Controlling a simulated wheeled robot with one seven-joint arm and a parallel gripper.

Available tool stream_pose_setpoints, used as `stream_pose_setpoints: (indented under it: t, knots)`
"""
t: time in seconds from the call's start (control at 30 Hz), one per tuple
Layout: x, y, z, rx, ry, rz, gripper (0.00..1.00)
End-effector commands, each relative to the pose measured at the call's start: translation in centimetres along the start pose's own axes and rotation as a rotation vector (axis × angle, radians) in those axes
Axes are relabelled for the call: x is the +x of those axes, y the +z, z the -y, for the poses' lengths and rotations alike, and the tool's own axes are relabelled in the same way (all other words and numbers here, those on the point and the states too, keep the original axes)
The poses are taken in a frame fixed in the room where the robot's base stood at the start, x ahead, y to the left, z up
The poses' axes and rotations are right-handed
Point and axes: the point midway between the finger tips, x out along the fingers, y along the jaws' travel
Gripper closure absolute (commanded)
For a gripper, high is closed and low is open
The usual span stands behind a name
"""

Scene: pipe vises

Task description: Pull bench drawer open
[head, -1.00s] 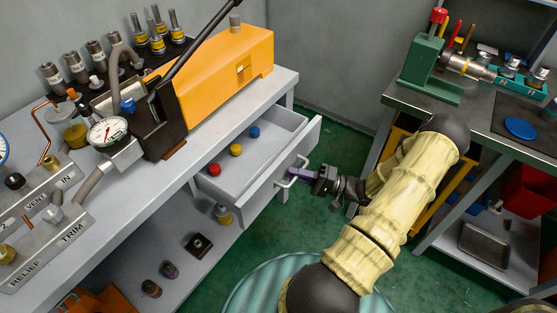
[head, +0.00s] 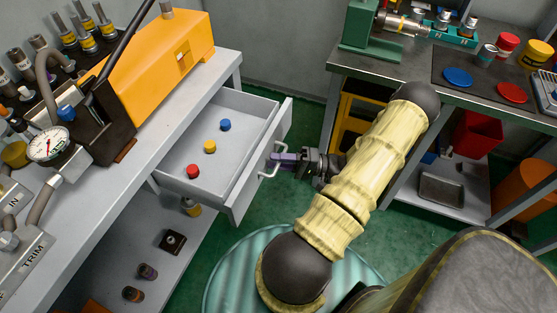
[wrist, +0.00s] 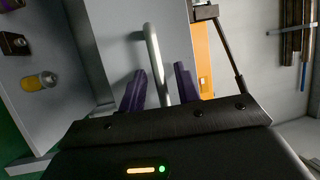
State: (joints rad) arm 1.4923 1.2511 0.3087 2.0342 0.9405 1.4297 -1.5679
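The bench drawer (head: 238,192) is a grey drawer under the left bench, standing well out from it with its inside in view. Its bar handle (head: 272,161) is on the front face. In the wrist view the handle (wrist: 156,62) runs between the two fingers of my gripper (wrist: 160,88), one on each side.
Red (head: 193,171), yellow (head: 210,147) and blue (head: 225,125) caps lie in the drawer. A lower shelf (head: 150,235) holds small parts. A dark workbench (head: 400,92) stands at right. Green floor (head: 305,128) shows between the benches.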

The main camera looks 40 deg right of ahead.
Motion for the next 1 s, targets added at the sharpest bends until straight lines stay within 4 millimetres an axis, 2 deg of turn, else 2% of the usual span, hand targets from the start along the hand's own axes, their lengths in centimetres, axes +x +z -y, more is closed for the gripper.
stream_pose_setpoints:
  t: [0.37,0.53,0.67,1.0]
  knots:
    - [0.0,-0.1,0.1,-0.001,-0.001,-0.001,0.68]
    - [-0.8,-0.1,0.0,-0.003,0.000,-0.004,0.68]
    - [-2.6,-0.1,0.0,-0.003,0.000,-0.005,0.68]
    - [-9.4,-0.1,-0.1,-0.003,0.002,-0.004,0.68]
